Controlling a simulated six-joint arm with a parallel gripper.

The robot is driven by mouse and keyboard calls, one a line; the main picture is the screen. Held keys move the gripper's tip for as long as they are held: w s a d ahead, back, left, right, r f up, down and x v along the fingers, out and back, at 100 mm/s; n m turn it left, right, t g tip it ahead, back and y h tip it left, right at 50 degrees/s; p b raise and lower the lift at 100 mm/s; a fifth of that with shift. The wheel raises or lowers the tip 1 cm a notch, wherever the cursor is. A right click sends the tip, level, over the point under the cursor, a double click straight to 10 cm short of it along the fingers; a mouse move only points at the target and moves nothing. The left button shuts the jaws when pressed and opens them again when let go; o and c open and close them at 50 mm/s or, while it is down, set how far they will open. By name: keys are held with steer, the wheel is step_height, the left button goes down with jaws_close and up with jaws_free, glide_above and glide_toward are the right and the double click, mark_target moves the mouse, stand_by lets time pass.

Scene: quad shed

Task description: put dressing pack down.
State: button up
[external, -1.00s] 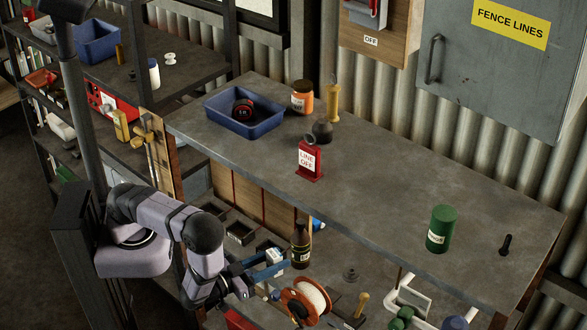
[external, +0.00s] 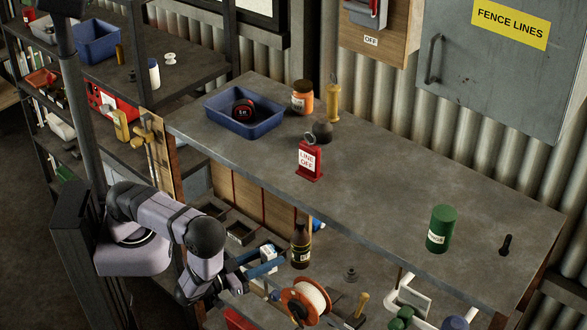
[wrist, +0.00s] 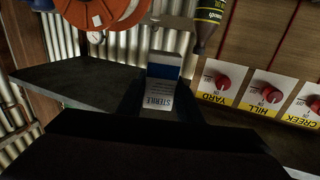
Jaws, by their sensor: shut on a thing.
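The dressing pack (external: 268,252) is a small white box with a blue part. The fingers are dark in the wrist view. The pack is beside the dark bottle, over the lower level below the bench top. Whether its underside touches anything cannot be told.
The dark bottle (external: 301,250) and orange-rimmed spool (external: 306,299) stand close to the pack. The bench top (external: 380,190) overhangs behind. Red knobs labelled YARD (wrist: 222,82), HILL and CREEK are at the right of the wrist view. A blue tray (external: 262,128) sits on the bench.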

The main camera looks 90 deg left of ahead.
steer(key=w+a+r+n+g+y+b, duration=0.1)
steer(key=w+a+r+n+g+y, duration=0.15)
steer(key=r, duration=1.35)
steer(key=w+a+r+n+g+y+b, duration=0.1)
steer(key=w+a+r+y, duration=0.15)
steer(key=r, duration=1.35)
steer(key=w+a+b, duration=0.2)
steer(key=a+b, duration=0.1)
steer(key=a, duration=0.5)
steer(key=w+a+r+b, duration=0.1)
steer(key=a+b, duration=0.3)
steer(key=a, duration=0.4)
steer(key=shift+w, duration=0.45)
steer(key=shift+f, duration=0.1)
steer(key=shift+d+f, duration=0.1)
steer(key=shift+f, duration=4.6)
